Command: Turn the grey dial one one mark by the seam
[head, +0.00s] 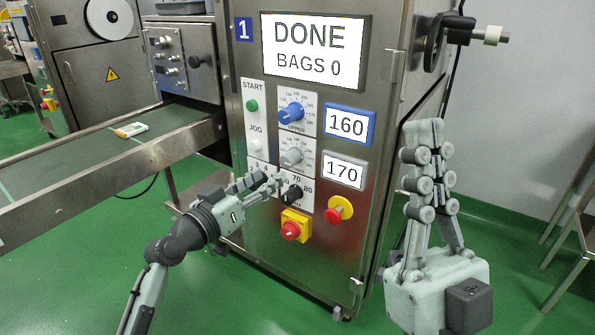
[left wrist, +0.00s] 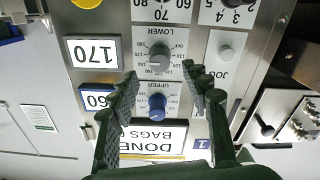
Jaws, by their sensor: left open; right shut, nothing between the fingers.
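The grey dial (head: 291,156) sits on the panel's LOWER scale, below the blue UPPER dial (head: 291,112). The grey readout (head: 344,171) beside it shows 170, and the blue readout (head: 348,125) shows 160. My left gripper (head: 262,182) is open and empty in front of the panel, just below and left of the grey dial. In the left wrist view, upside down, the grey dial (left wrist: 158,60) appears between and beyond the fingertips, apart from them. My right gripper (head: 428,130) is shut and empty, pointing up at the right, away from the panel.
The screen (head: 310,50) reads DONE, BAGS 0. Near the grey dial are a black dial (head: 292,194), green START button (head: 252,106), white JOG button (head: 256,145), red-yellow emergency button (head: 338,210) and red-yellow switch (head: 293,228). A conveyor (head: 90,160) with a packet (head: 130,130) runs at left.

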